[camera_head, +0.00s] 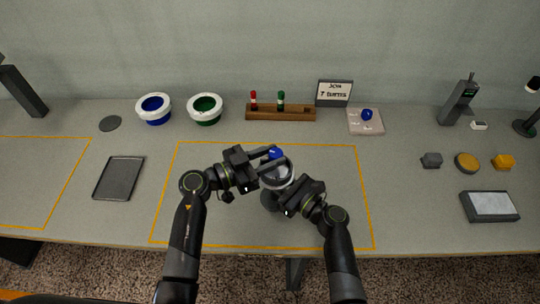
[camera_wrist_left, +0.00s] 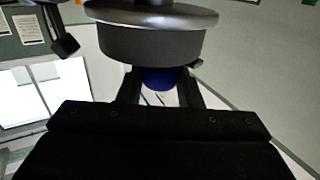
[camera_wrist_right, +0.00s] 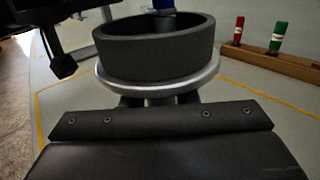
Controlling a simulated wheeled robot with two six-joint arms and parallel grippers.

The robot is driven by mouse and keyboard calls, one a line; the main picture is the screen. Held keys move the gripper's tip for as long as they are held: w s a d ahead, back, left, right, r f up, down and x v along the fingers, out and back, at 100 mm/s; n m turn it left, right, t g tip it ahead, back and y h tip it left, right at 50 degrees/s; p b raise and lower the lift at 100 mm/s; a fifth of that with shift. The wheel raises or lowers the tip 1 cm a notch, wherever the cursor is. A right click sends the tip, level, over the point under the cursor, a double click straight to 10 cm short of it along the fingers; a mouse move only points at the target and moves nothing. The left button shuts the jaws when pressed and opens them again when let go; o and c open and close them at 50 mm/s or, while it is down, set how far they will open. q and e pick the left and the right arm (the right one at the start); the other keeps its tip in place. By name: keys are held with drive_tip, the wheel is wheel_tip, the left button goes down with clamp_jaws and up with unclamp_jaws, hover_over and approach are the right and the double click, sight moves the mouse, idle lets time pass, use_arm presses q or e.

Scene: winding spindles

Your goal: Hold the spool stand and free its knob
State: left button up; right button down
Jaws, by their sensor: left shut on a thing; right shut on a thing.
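The spool stand (camera_head: 277,175) stands near the middle of the orange-outlined area, with a dark drum, a silver flange and a dark round base. Its blue knob (camera_head: 276,153) is at the top. My left gripper (camera_head: 272,156) is shut on the blue knob, which shows between its fingers in the left wrist view (camera_wrist_left: 160,78). My right gripper (camera_head: 286,188) is shut on the stand below the flange. In the right wrist view its fingers reach under the silver flange (camera_wrist_right: 155,88), which hides the gripped part.
Blue (camera_head: 154,109) and green (camera_head: 205,109) bowls, a wooden rack (camera_head: 280,113) with red and green pegs, a "7 turns" sign (camera_head: 334,93) and a pale card (camera_head: 365,127) with a blue piece stand behind. A dark tray (camera_head: 119,178) lies left; small items sit right.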

use_arm(q)
drive_tip(key=shift+s+d+n+t+y, duration=0.1)
drive_tip(key=shift+n+t+y, duration=0.65)
drive_tip(key=shift+t, duration=0.25)
drive_tip(key=o, duration=1)
drive_tip(key=v, duration=1.2)
drive_tip(key=shift+f, duration=0.1)
drive_tip(key=shift+c, duration=0.2)
